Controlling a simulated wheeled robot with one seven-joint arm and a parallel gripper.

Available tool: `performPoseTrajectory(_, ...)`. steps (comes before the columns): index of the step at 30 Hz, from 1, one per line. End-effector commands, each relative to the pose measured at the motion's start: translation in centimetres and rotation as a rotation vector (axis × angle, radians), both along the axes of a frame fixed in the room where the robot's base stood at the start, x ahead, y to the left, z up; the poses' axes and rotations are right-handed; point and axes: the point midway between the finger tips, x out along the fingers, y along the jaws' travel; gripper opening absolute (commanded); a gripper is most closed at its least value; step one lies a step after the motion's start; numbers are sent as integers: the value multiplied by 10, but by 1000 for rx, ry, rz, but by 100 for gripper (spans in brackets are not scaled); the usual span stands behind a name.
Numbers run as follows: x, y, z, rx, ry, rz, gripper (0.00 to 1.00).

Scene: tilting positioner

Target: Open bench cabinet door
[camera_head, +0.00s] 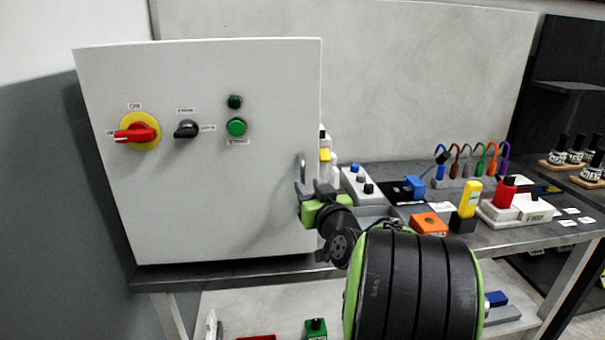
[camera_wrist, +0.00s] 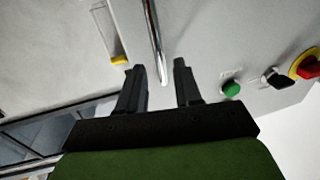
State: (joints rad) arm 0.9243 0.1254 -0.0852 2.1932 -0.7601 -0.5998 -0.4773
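The cabinet door (camera_head: 215,190) is a large pale grey panel standing on the bench, and it looks shut. Its metal bar handle (camera_head: 303,168) is near the right edge; in the wrist view the handle (camera_wrist: 153,35) runs down from the top edge. My gripper (camera_head: 318,187) is at the lower part of the handle. In the wrist view my gripper (camera_wrist: 158,66) has its two black fingers apart, with the handle's end between them and a gap visible on each side. Contact with the handle cannot be made out.
The door carries a red and yellow rotary switch (camera_head: 138,132), a black selector (camera_head: 186,129) and a green button (camera_head: 236,127). Right of the cabinet, the bench holds an orange block (camera_head: 429,224), a yellow device (camera_head: 470,199) and coloured cables (camera_head: 480,158). Space in front of the door's left part is clear.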

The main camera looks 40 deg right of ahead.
Motion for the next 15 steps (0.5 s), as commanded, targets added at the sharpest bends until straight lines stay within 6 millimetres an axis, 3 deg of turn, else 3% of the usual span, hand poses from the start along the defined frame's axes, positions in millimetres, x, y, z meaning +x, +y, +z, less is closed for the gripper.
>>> performPoseTrajectory(6,38,-16,1,0,1,2,34)
performPoseTrajectory(15,46,-20,0,0,1,0,34)
